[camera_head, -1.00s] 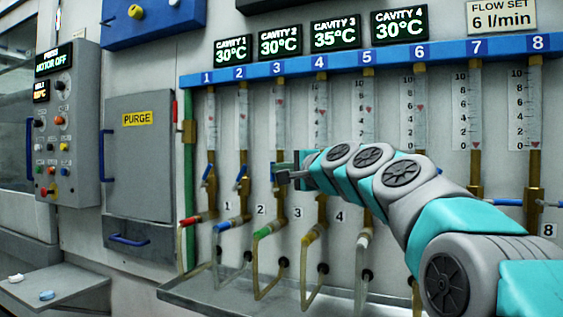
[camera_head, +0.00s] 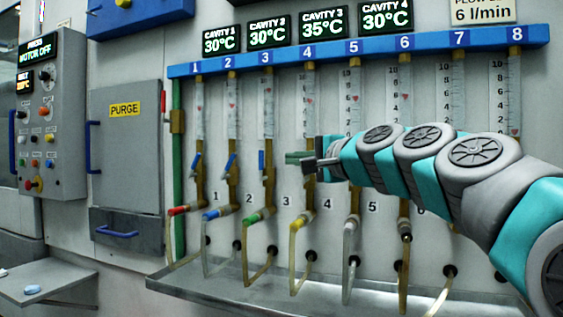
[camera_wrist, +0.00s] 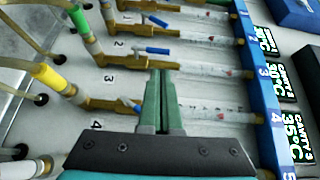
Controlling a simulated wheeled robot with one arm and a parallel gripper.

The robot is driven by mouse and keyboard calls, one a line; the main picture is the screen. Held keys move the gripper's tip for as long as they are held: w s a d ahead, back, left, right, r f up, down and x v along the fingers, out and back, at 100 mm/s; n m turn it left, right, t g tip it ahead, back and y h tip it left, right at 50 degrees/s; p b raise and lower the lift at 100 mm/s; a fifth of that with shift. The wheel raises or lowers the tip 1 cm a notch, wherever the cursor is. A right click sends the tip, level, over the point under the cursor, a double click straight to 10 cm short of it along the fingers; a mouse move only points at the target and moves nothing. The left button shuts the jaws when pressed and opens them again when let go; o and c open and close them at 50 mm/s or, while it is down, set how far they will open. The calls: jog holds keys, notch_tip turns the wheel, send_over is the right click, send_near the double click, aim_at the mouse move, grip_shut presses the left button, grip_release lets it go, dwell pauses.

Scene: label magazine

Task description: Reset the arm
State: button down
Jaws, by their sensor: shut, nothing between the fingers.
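My gripper (camera_head: 300,158) is shut and empty, with its two green fingers pressed together. In the head view it is held in front of the flow panel, by the fourth column, with my arm reaching in from the right. In the wrist view the fingers (camera_wrist: 160,78) point towards the pipes, their tips between the third and fourth columns in the picture. The third column's blue valve handle (camera_head: 262,160) shows just left of the gripper; it also shows in the wrist view (camera_wrist: 150,50). The fourth column's blue handle (camera_wrist: 128,103) is left of the fingers, and hidden in the head view.
A blue numbered rail (camera_head: 380,48) runs above several flow tubes, with cavity displays (camera_head: 386,18) over it. Hoses hang over a metal trough (camera_head: 270,298) below. A grey purge door (camera_head: 125,155) and control box (camera_head: 45,120) are at left. A small shelf (camera_head: 45,285) is lower left.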

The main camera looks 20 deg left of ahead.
jog(key=s+d+f+n+g+h, duration=0.2)
jog(key=s+d+f+h, duration=0.3)
jog(key=f, duration=0.6)
jog(key=s+d+f+n+g, duration=0.2)
jog(key=s+d+f, duration=0.3)
jog(key=f, duration=0.6)
jog(key=s+d+f+n+g+h, duration=0.1)
jog(key=s+d+f+g+h, duration=0.15)
jog(key=s+f, duration=0.65)
jog(key=s+d+f+n+g+h, duration=0.2)
jog(key=s+d+f+g+h, duration=0.4)
jog(key=s+d+f, duration=1.2)
notch_tip(320, 180, down, 2)
jog(key=shift+s+d, duration=0.2)
jog(key=shift+s, duration=0.95)
